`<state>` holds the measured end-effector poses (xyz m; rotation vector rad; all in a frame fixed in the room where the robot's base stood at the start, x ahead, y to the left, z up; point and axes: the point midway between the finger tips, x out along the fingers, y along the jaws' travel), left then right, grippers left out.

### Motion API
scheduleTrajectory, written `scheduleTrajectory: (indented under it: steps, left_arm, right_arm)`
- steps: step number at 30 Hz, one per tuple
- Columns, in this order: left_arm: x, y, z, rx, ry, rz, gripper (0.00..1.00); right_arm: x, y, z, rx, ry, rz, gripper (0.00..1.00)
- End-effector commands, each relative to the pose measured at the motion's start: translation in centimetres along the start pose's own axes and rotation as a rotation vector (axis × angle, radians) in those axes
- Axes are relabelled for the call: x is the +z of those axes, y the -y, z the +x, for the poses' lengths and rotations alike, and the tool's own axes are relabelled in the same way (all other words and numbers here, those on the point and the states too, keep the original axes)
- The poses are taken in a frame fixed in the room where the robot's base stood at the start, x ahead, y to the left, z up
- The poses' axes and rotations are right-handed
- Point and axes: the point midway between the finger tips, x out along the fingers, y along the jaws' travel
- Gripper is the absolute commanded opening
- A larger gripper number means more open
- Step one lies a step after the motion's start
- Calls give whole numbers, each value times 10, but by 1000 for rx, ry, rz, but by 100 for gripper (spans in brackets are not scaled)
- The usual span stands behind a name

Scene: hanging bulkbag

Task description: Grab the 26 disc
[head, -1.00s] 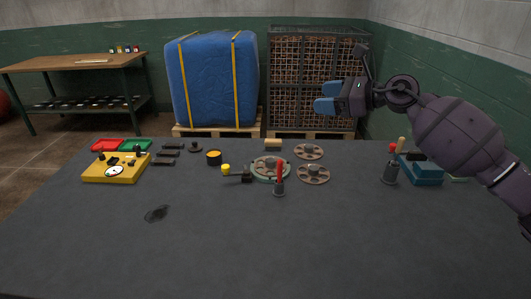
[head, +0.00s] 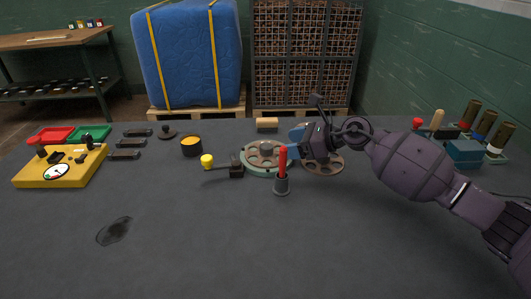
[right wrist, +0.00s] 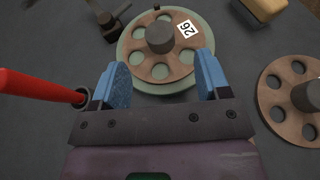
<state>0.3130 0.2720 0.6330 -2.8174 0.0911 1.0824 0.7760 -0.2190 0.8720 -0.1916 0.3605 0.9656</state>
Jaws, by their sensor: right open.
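The 26 disc (right wrist: 178,62) is a brown disc with round holes, a grey hub and a white label reading 26. It lies on a pale green round base (right wrist: 135,82), and in the head view the disc (head: 258,161) is left of my gripper. My right gripper (right wrist: 160,78) is open, its blue fingers pointing at the near half of the disc, one to each side. In the head view the right gripper (head: 293,137) hangs over the disc's right side; contact cannot be told. My left gripper is not in view.
Another holed disc (right wrist: 292,118) lies at the right. A red-handled upright lever (head: 282,163) stands close in front of the base. A yellow-knobbed lever (head: 207,161) is to its left, a wooden block (head: 267,124) behind.

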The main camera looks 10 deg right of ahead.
Motion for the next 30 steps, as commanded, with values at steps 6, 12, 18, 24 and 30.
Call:
scheduleTrajectory:
  steps: [6,12,18,24,30]
  left_arm:
    - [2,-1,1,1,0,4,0]
    - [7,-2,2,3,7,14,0]
    - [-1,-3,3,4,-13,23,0]
    - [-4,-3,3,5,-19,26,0]
    - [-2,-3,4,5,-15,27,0]
  right_arm:
    - [0,0,13,0,0,0,70]
    - [0,-2,41,4,-1,3,70]
    - [1,-2,59,1,-2,3,70]
    - [3,-1,61,0,-1,-1,70]
    - [3,-1,61,0,-1,0,51]
